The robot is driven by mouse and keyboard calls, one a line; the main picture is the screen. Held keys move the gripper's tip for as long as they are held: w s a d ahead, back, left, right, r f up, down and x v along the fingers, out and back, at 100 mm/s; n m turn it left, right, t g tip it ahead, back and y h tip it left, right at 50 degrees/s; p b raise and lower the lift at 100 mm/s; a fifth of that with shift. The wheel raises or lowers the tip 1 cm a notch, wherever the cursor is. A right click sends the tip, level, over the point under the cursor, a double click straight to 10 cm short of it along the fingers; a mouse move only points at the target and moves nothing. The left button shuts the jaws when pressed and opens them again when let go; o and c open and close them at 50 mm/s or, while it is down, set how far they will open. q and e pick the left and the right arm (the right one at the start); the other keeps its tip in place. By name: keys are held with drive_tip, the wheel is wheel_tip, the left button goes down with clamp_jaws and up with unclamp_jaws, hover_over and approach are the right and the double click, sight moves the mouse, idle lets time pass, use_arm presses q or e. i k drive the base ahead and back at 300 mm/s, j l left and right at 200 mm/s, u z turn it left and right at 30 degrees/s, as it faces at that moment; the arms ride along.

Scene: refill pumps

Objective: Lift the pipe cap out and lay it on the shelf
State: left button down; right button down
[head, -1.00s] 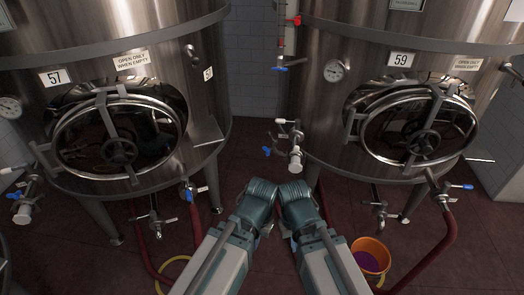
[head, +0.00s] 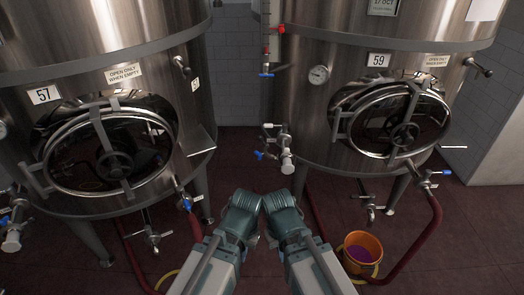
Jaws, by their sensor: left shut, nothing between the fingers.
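I cannot make out a loose pipe cap or a shelf in the head view. White end pieces show on the pipe fittings, one on the valve (head: 287,160) of the right tank and one on the fitting (head: 12,238) at the far left. I cannot tell whether either is the cap. My left gripper (head: 255,241) is low in the middle, mostly hidden by its own teal wrist, shut and empty. It touches none of the fittings. My right arm's wrist is folded beside it, and its fingers do not show.
Steel tanks 57 (head: 62,180) and 59 (head: 325,120) stand left and right, with round hatches and protruding valves. An orange bucket (head: 364,240) with purple contents stands on the floor by a red hose (head: 418,245). Dark red floor (head: 455,225) is open at right.

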sight(287, 168)
drive_tip(key=i+l+z, duration=0.45)
drive_tip(key=i+l, duration=0.75)
drive_tip(key=l, duration=0.1)
